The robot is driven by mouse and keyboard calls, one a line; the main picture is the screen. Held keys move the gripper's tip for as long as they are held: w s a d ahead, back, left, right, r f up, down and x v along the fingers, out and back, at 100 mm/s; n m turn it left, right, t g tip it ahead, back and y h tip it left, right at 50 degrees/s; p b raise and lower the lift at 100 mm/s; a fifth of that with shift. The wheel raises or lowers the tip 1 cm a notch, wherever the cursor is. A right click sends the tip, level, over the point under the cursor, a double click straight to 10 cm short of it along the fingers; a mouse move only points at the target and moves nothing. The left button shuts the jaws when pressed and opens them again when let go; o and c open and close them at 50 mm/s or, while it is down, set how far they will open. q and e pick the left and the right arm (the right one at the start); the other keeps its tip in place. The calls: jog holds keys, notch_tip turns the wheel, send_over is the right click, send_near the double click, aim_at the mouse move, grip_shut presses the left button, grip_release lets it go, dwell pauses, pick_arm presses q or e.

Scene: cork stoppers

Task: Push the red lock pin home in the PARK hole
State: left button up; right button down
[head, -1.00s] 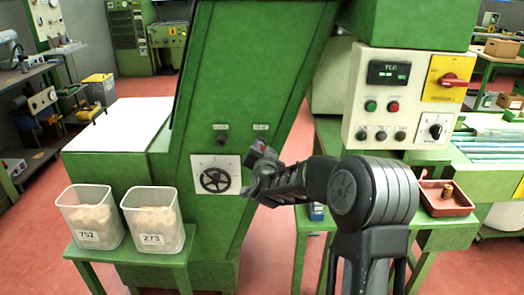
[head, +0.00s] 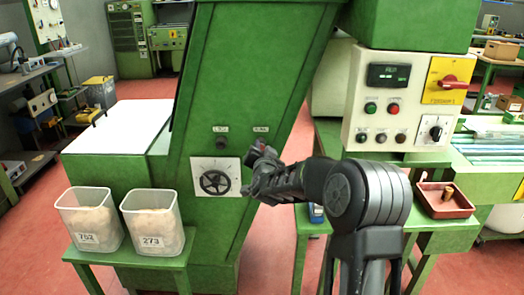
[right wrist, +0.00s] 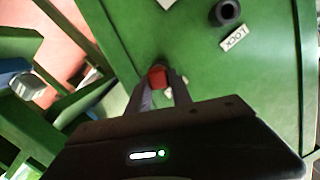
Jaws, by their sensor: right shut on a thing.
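My right gripper (head: 258,157) is at the green machine's sloping front, just below the right-hand small label (head: 261,129). It is shut on the red lock pin (right wrist: 158,77), whose red end shows between the fingers in the right wrist view. The pin's far end faces the green panel. I cannot tell how deep it sits, and the PARK hole is hidden behind the pin and fingers. The dark-ringed LOCK hole (right wrist: 227,12) stands empty beside its LOCK label (right wrist: 234,38). It also shows in the head view (head: 221,142). My left gripper is out of view.
A black handwheel on a white plate (head: 232,163) is close to the left of my right gripper. Two clear bins (head: 168,245) stand on a low green stand. A control box (head: 357,110) and a red tray (head: 428,206) are to the right.

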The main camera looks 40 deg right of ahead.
jog(key=c, duration=1.1)
grip_release()
jog(key=b+v, duration=0.1)
jog(key=v, duration=0.6)
jog(key=shift+s+a+r, duration=0.1)
jog(key=shift+s+a, duration=0.1)
jog(key=shift+s, duration=0.1)
